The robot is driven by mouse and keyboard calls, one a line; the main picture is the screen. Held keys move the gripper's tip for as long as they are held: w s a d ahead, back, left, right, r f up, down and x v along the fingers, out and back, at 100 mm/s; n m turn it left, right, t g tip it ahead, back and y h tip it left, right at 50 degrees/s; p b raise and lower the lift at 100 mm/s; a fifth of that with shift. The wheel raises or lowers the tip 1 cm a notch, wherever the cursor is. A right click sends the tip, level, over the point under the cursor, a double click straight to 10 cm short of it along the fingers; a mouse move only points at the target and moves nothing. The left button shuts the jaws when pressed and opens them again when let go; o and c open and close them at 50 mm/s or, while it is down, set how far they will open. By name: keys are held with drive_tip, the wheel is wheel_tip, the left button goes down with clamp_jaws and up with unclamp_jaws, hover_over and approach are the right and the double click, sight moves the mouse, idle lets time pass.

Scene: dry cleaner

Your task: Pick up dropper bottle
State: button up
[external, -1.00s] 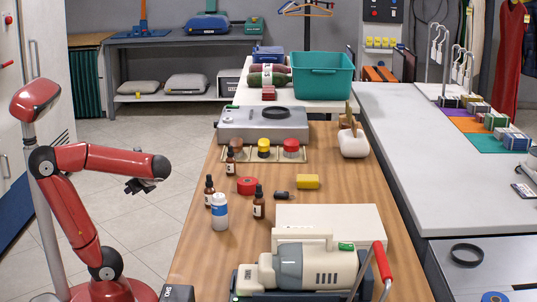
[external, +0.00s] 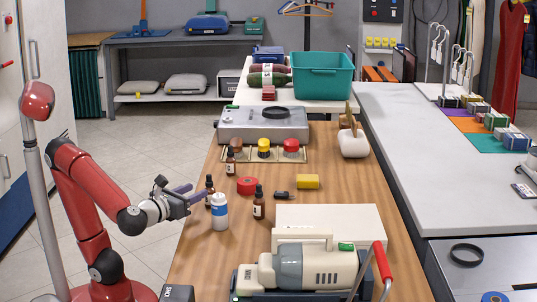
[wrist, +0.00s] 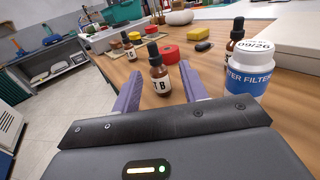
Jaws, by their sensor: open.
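Three brown dropper bottles with black tops and white labels stand upright on the wooden counter. The nearest to my gripper (external: 197,192) is the left dropper bottle (external: 210,184), partly hidden by a finger in the external view. In the wrist view this dropper bottle (wrist: 159,82) stands ahead, between the lines of my two open purple fingers, its label facing me. I cannot tell whether the fingertips reach around it. The second dropper bottle (external: 258,207) is right of the white jar, and the third (external: 231,163) stands farther back. My gripper is open and empty.
A white and blue jar (external: 220,212) stands close to the right of the left bottle. A red tape roll (external: 247,186), a small black item (external: 282,196) and a yellow block (external: 308,181) lie beyond. A cream steam machine (external: 300,265) fills the counter's near end.

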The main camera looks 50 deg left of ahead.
sight(209, 181)
drive_tip(key=w, duration=0.2)
drive_tip(key=w+a+b, duration=0.1)
drive_tip(key=w, duration=0.2)
drive_tip(key=w+a, duration=0.1)
drive_tip(key=w, duration=0.1)
drive_tip(key=shift+w, duration=0.25)
drive_tip(key=shift+c, duration=0.4)
clamp_jaws()
